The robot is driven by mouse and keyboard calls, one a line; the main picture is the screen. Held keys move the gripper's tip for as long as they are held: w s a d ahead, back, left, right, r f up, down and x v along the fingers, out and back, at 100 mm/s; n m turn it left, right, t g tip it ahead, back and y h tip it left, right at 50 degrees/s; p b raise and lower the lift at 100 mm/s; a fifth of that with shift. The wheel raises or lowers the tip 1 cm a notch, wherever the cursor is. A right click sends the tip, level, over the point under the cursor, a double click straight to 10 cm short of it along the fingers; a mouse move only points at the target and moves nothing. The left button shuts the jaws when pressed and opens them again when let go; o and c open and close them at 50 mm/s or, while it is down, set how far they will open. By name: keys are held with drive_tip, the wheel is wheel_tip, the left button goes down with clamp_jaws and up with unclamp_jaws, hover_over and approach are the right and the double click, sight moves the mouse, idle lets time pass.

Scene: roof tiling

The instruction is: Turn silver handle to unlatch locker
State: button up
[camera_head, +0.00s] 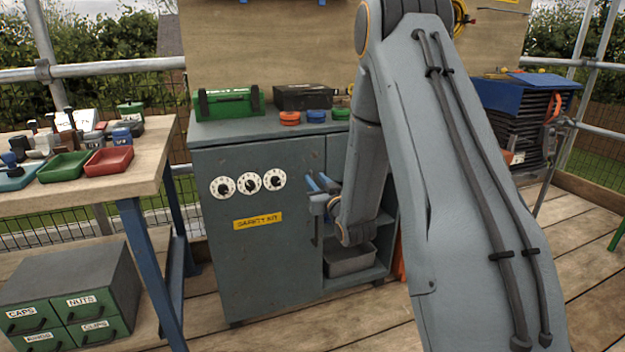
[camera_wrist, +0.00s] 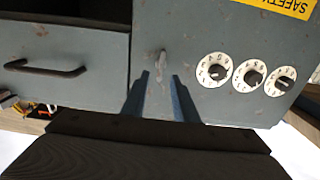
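The grey locker (camera_head: 255,270) stands in the middle of the head view, its door shut, with a yellow safety kit label (camera_head: 257,221) and a row of white dials (camera_head: 248,183). In the wrist view, which shows the locker turned over, the small silver handle (camera_wrist: 161,63) sits on the door front between the dials (camera_wrist: 249,74) and a drawer. My gripper (camera_wrist: 160,92) is open and empty. Its two blue fingers point at the door, with the handle in line with the gap between them, beyond the tips. In the head view my gripper (camera_head: 319,181) hides the silver handle.
The drawer with a dark pull (camera_wrist: 45,68) is beside the handle. An open shelf with a metal bin (camera_head: 350,260) lies right of the door. A green case (camera_head: 228,103) and round tins (camera_head: 290,118) stand on top. A workbench (camera_head: 95,185) stands left. Floor before the door is clear.

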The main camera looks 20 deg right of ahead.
sight(311, 175)
drive_tip(key=shift+w, duration=1.75)
clamp_jaws()
